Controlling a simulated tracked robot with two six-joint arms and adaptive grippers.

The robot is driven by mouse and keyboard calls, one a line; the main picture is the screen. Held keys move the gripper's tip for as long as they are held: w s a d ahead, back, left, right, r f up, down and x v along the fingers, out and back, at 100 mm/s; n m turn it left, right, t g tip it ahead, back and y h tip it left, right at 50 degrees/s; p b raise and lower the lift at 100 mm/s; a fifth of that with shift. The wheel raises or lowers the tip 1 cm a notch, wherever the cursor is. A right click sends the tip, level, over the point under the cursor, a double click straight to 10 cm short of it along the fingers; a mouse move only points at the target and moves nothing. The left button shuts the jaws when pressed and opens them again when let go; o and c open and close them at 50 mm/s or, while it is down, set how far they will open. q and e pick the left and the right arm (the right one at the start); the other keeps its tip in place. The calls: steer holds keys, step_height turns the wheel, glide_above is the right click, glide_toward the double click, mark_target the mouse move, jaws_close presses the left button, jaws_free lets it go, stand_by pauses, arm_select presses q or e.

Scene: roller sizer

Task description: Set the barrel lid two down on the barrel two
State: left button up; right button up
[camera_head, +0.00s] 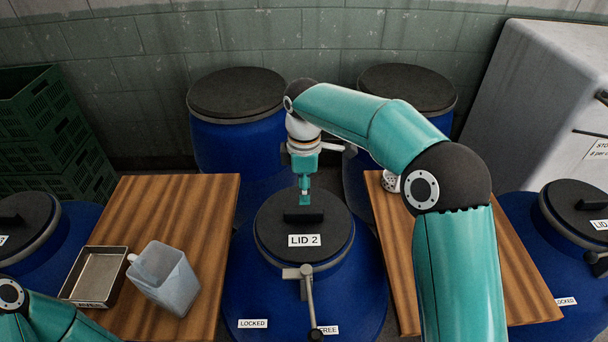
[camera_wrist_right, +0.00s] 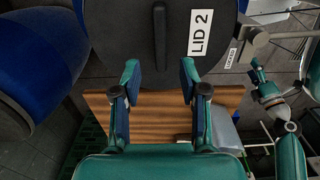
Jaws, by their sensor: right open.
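Barrel lid two (camera_head: 328,232), a dark disc with a black bar handle (camera_head: 304,216) and a "LID 2" label, lies flat on top of the blue barrel two (camera_head: 255,290). It looks level; whether it is fully seated I cannot tell. My right gripper (camera_head: 304,190) points down just above the handle. In the right wrist view its two fingers (camera_wrist_right: 160,75) are apart, with the handle (camera_wrist_right: 160,42) ahead between them, not gripped. A small part of my left arm's end (camera_wrist_right: 259,72) shows in the right wrist view; its fingers are too small to judge.
A clamp lever (camera_head: 310,299) hangs at the barrel's front, its end by the "FREE" label. Wooden tables (camera_head: 205,215) flank the barrel; the left one holds a metal tray (camera_head: 75,296) and a plastic jug (camera_head: 168,280). Other lidded barrels (camera_head: 236,135) stand behind and at both sides.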

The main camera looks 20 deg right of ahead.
steer(key=shift+r, duration=2.1)
